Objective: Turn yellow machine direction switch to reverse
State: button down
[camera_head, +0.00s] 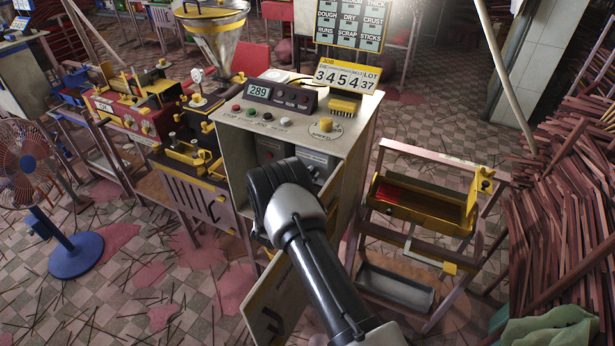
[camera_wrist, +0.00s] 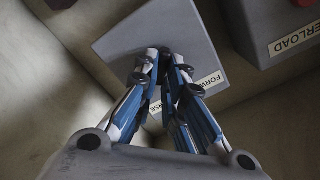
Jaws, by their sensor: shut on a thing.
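In the wrist view, a grey switch box (camera_wrist: 205,40) carries a white label (camera_wrist: 205,82) reading "FORW…", partly covered, with "…RSE" beside my fingers. My gripper (camera_wrist: 163,58) is at the front of this box, its fingers close together. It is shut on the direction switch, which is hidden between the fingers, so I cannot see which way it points. In the head view, my arm reaches into the open cabinet of the yellow-trimmed machine (camera_head: 228,150), and my gripper is hidden there. Grey boxes (camera_head: 316,160) show inside the cabinet.
A second grey box (camera_wrist: 262,22) with a red button and an "OVERLOAD" label is at right in the wrist view. The cabinet door (camera_head: 272,300) hangs open below. A yellow-trimmed rack (camera_head: 425,205) stands to the right, and a blue fan (camera_head: 75,255) at left.

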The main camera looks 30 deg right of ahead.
dwell(0.4)
jog(key=c, duration=1.7)
grip_release()
jog(key=shift+a, duration=0.1)
jog(key=v, duration=1.1)
jog(key=shift+s+a, duration=0.25)
jog(key=shift+s, duration=0.1)
